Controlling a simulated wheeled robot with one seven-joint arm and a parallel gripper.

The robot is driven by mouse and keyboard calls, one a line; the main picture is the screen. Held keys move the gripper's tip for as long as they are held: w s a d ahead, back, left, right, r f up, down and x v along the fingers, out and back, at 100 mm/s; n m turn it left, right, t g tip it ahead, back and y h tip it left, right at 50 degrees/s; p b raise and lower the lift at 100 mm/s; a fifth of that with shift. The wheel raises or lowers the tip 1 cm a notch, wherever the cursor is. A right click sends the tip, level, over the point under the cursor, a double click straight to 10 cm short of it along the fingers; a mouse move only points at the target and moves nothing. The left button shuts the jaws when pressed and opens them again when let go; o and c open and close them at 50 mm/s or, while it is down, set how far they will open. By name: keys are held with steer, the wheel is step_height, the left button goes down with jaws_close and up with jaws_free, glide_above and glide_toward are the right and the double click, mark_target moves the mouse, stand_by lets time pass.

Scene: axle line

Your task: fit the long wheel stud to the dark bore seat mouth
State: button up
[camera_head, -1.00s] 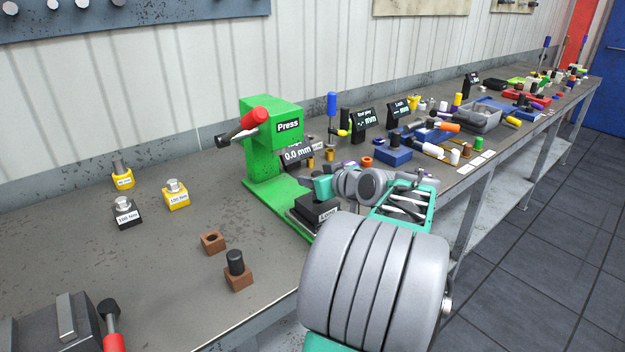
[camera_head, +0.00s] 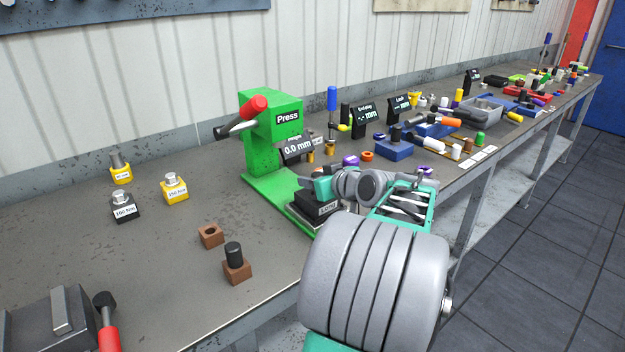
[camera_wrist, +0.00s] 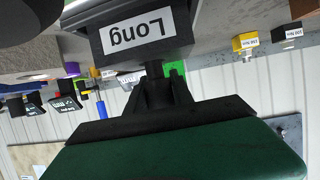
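A dark block labelled "Long" (camera_head: 318,206) sits at the front of the green press base. It also shows upside down in the wrist view (camera_wrist: 148,32). My gripper (camera_head: 318,178) is just above this block. In the wrist view my gripper's dark fingers (camera_wrist: 160,90) are at a short dark shaft (camera_wrist: 153,68) that meets the block, probably the long wheel stud. The finger gap is too dark to tell whether they are closed on it. I cannot make out for certain which part is the dark bore seat mouth. A brown block with an open hole (camera_head: 211,235) lies left of the press.
The green press (camera_head: 272,135) with its red-knobbed lever stands behind my gripper. A brown block holding a black cylinder (camera_head: 236,268) is near the bench front. Weight-like labelled blocks (camera_head: 174,188) stand at left. Blue blocks (camera_head: 393,150) and small parts crowd the right.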

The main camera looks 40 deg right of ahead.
steer(key=o, duration=0.5)
steer(key=v, duration=0.8)
